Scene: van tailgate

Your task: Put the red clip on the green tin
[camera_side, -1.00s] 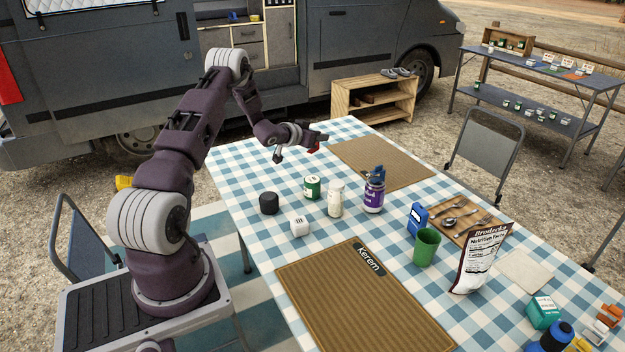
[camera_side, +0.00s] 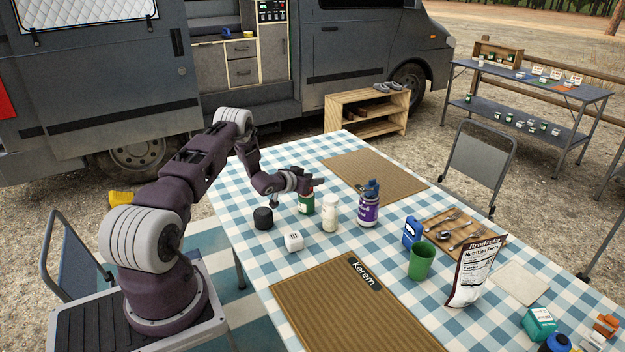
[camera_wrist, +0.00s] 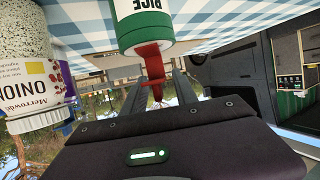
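The green tin (camera_side: 306,204) stands upright on the checked cloth, with a white label. In the wrist view the tin (camera_wrist: 140,20) appears upside down at the top, with "RICE" on its label. The red clip (camera_wrist: 152,66) is between the fingers of my gripper (camera_wrist: 158,84), its far end against or overlapping the tin's rim. I cannot tell whether it is seated on the rim. My gripper looks shut on the clip. In the side view my gripper (camera_side: 308,184) is right at the tin's top and hides it; the clip is hardly visible there.
A green cup (camera_side: 421,261) and a snack bag (camera_side: 472,272) are farther right.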

